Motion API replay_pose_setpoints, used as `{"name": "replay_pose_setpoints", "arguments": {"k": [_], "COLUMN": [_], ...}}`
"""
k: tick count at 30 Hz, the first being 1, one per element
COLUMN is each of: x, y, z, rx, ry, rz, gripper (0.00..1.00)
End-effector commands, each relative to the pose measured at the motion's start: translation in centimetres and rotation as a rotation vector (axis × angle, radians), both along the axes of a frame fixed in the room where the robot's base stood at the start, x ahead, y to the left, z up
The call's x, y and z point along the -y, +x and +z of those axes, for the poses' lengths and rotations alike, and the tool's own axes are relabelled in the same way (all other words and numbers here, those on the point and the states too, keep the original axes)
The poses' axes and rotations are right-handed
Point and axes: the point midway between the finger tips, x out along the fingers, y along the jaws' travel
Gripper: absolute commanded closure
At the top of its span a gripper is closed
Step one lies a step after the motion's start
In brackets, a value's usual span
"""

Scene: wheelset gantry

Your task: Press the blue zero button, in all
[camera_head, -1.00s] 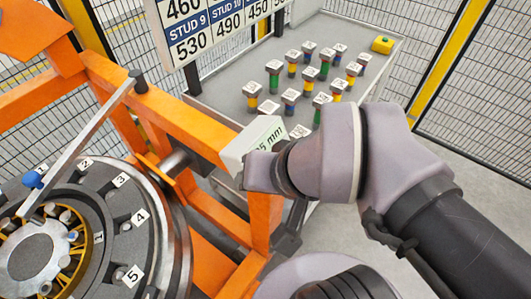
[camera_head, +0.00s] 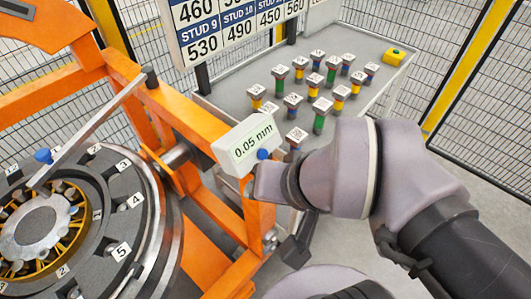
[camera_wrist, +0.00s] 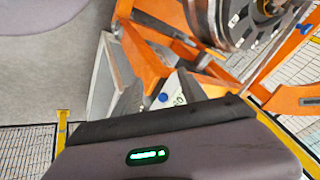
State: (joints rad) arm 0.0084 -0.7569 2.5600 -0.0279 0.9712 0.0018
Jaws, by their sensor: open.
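The blue zero button (camera_head: 263,154) is on the lower right of the front of a white readout box (camera_head: 232,150) showing "0.05 mm". The box is on the orange gantry frame. In the wrist view the button (camera_wrist: 163,97) shows between my two grey fingers, beside part of the display. My gripper (camera_wrist: 158,94) is open and empty. In the head view its wrist end is just below and right of the button, and the fingers are mostly hidden there. I cannot tell whether a fingertip touches the button.
A blue knob (camera_head: 43,155) sits on a grey lever above the numbered wheel disc (camera_head: 125,225). Orange frame beams (camera_head: 185,120) stand close to my gripper. Mesh fencing is behind.

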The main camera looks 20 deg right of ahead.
Motion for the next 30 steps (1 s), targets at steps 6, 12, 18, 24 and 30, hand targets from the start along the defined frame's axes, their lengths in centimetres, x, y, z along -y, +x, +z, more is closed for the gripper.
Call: {"name": "replay_pose_setpoints", "arguments": {"k": [6,12,18,24,30], "x": [0.00,0.00,0.00,0.00,0.00], "y": [0.00,0.00,0.00,0.00,0.00], "z": [0.00,0.00,0.00,0.00,0.00], "rx": [0.000,0.000,0.000,0.000,0.000], "ry": [0.000,0.000,0.000,0.000,0.000], "rz": [0.000,0.000,0.000,0.000,0.000], "gripper": [0.95,1.00,1.00,1.00,1.00]}}
